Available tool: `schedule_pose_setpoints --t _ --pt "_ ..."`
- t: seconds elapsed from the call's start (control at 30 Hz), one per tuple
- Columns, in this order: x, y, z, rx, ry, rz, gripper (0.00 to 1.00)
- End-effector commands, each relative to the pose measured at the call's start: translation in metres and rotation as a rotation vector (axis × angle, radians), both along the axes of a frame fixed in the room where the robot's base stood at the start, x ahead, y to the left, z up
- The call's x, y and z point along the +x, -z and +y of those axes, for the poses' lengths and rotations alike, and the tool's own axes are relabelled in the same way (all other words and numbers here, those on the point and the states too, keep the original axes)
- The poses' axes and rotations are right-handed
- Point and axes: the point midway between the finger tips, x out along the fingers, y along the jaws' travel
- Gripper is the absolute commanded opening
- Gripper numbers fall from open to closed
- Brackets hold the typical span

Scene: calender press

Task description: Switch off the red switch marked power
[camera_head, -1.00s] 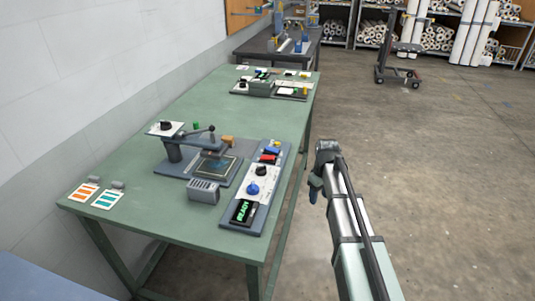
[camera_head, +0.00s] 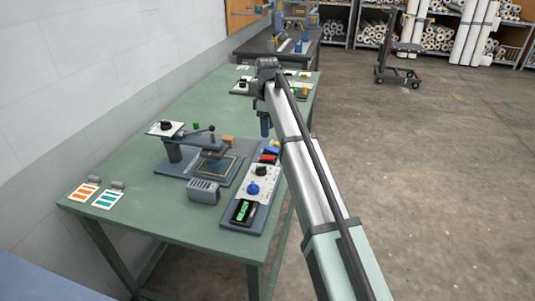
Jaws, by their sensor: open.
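A grey control panel (camera_head: 240,212) lies along the right side of the green table's near half. A red switch (camera_head: 267,158) on it sits just above the white plate with a black knob (camera_head: 262,170) and a blue knob (camera_head: 253,188). A blue switch (camera_head: 271,150) is just beyond the red one. The power marking is too small to read. My gripper (camera_head: 265,131) hangs pointing down above the panel's far end, apart from the red switch. It is open and empty, its fingers seen only small. My arm hides part of the panel's right edge.
A press (camera_head: 205,162) with a lever stands left of the panel. A grey vented box (camera_head: 203,191) is in front of it. Swatch cards (camera_head: 84,191) lie at the table's left. More devices (camera_head: 240,87) stand at the far end. Open floor lies to the right.

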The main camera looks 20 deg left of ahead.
Motion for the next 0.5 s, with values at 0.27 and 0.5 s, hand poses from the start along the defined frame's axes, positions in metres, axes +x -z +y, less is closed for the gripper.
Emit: schedule_pose_setpoints --t 0.27,0.5 --pt "-0.001 0.050 -0.001 -0.001 0.002 0.002 0.53" --pt "-0.001 0.089 -0.001 -0.001 0.002 0.001 0.53"
